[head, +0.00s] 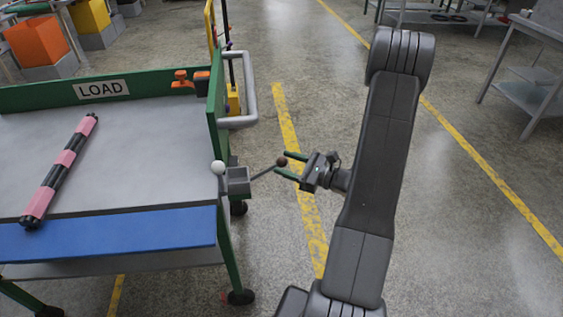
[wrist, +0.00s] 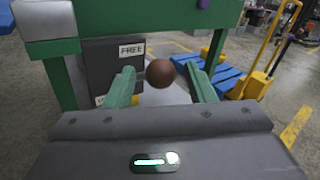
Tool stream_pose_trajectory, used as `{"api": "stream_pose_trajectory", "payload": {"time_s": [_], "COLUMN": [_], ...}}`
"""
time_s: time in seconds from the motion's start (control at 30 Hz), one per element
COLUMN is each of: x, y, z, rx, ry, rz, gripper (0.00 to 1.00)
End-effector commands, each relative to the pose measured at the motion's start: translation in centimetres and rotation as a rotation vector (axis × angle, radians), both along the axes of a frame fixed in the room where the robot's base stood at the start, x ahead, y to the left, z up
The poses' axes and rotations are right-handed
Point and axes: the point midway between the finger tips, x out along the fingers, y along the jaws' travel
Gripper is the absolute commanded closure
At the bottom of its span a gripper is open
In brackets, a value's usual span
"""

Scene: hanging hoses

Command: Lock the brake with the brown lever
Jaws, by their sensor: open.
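The brown lever (head: 265,172) sticks out to the right from a grey box (head: 237,181) on the cart's right side, ending in a round brown knob (head: 282,161). My gripper (head: 283,164) is open at the knob, its green fingers pointing left. In the wrist view the brown knob (wrist: 160,73) appears between the two fingers, with a gap on each side. A FREE label (wrist: 132,50) shows on a dark plate behind it, and another label lower down is mostly hidden by the left finger.
The cart (head: 130,150) has a green frame, a LOAD sign (head: 101,89) and a blue front strip (head: 110,234). A pink and black hose bundle (head: 58,172) lies on its top. A grey handle (head: 248,95) juts out behind the lever.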

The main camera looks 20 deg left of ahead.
Motion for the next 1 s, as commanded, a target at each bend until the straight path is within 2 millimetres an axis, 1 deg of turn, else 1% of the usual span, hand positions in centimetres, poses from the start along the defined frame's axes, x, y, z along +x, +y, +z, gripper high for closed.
{"api": "stream_pose_trajectory", "payload": {"time_s": [0.03,0.1,0.2,0.5,0.53,0.57,0.6,0.77,0.8,1.0], "x": [0.0,0.0,0.1,0.1,0.1,0.1,0.1,0.1,0.1,0.3], "y": [0.7,1.3,1.9,2.1,2.1,2.1,2.1,2.1,2.1,2.3], "z": [0.0,0.0,0.0,0.0,0.0,0.0,0.0,0.0,0.0,-0.3], "rx": [-0.001,-0.001,0.0,0.0,0.0,0.0,0.0,-0.001,-0.001,0.008], "ry": [0.0,0.0,0.0,0.0,0.0,0.0,0.0,-0.001,-0.001,0.004], "rz": [0.003,0.002,0.001,0.0,0.0,0.0,0.0,-0.001,-0.001,-0.002], "gripper": [0.5,0.5,0.5,0.5,0.52,0.58,0.66,0.97,1.0,1.0]}}
